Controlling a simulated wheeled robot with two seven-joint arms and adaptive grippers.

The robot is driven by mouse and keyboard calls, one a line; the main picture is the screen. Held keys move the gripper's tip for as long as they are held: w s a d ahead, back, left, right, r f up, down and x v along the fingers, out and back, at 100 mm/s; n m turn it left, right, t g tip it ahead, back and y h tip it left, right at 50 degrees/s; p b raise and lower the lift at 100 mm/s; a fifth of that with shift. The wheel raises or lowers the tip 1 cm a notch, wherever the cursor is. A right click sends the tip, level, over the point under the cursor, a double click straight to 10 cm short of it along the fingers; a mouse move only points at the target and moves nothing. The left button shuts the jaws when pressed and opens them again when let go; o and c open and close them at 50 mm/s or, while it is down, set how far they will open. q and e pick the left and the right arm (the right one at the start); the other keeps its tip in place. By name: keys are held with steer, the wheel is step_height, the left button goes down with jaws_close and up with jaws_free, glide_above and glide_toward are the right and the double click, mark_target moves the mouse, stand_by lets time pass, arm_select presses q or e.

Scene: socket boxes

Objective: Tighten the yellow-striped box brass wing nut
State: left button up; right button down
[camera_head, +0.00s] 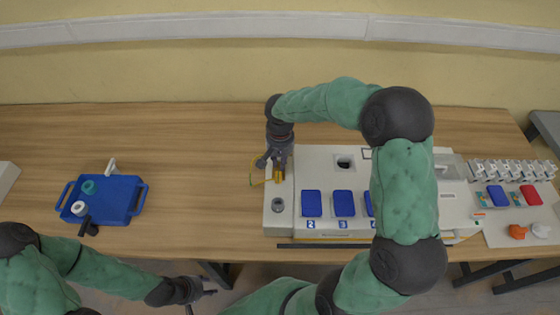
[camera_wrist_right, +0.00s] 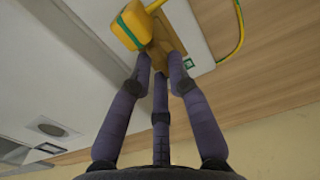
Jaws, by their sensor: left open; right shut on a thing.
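My right gripper (camera_head: 276,174) reaches down at the left end of the long pale box (camera_head: 292,222). In the right wrist view its fingers (camera_wrist_right: 160,72) close on a brass-coloured piece (camera_wrist_right: 171,42), which looks like the wing nut; the fingertips partly hide it. A yellow block with a green stripe (camera_wrist_right: 129,26) sits against the brass piece. A yellow-green cable (camera_wrist_right: 238,38) runs beside it over the box edge. My left gripper (camera_head: 207,292) is open and empty, low in the head view, in front of the table.
A blue tray (camera_head: 122,187) holding a teal piece and a white piece stands on the left of the table. Blue covers (camera_head: 312,203) line the pale box. A row of white sockets (camera_head: 508,169) is at the right. The table between tray and box is clear.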

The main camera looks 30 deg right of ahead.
stand_by(0.3)
steer(key=c, duration=1.4)
jaws_free()
steer(key=shift+c, duration=0.2)
step_height(320, 180, up, 12)
